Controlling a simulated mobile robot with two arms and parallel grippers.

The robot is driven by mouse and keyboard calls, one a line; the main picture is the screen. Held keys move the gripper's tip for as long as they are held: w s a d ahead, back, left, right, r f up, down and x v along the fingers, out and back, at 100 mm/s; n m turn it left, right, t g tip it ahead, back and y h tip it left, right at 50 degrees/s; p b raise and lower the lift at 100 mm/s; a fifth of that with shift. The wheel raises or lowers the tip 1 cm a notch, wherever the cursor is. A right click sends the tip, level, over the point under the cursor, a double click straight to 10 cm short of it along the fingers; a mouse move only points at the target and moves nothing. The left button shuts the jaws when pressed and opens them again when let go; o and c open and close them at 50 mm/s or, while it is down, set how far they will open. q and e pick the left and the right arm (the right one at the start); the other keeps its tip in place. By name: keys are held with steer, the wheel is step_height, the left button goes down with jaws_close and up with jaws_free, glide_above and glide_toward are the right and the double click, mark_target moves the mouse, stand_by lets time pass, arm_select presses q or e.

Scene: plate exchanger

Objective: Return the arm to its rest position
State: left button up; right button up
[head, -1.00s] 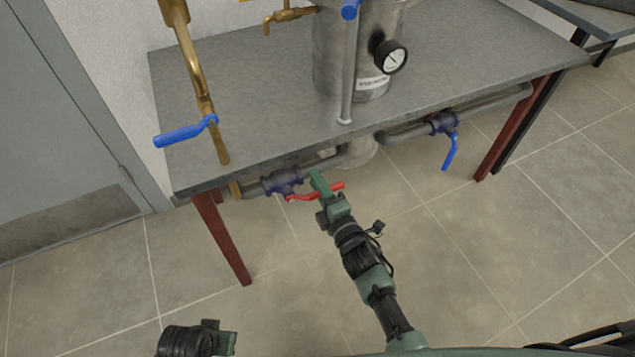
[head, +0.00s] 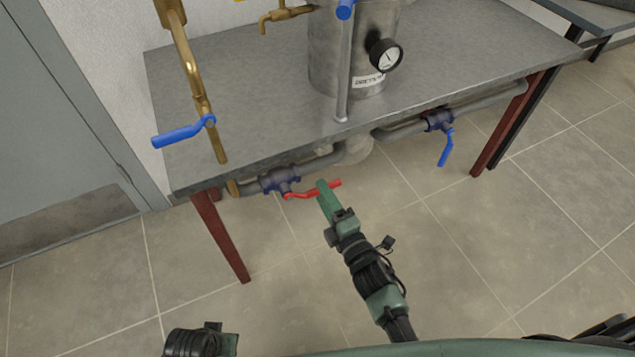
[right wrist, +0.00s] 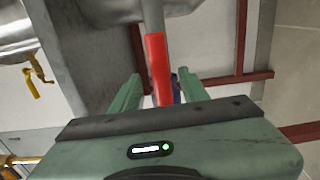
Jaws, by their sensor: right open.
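My right gripper (head: 325,190) is below the front edge of the table, at the red valve handle (head: 300,194). In the right wrist view its two green fingers (right wrist: 158,92) are apart, and the red handle (right wrist: 158,65) shows between them. I cannot tell whether either finger touches it. The handle belongs to a dark blue valve (head: 279,180) on the grey pipe under the table. My left gripper (head: 228,343) shows only in part at the bottom left of the head view; its fingers cannot be made out.
The grey table (head: 240,110) stands on dark red legs (head: 222,238). It carries a steel vessel with a gauge (head: 386,55). Blue handles hang at the table's left (head: 183,133) and under its right side (head: 446,150). The tiled floor (head: 470,260) in front is clear.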

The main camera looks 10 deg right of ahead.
arm_select(q)
steer(key=shift+s+f, duration=0.1)
steer(key=shift+f, duration=0.25)
arm_select(e)
steer(key=shift+v, duration=1.2)
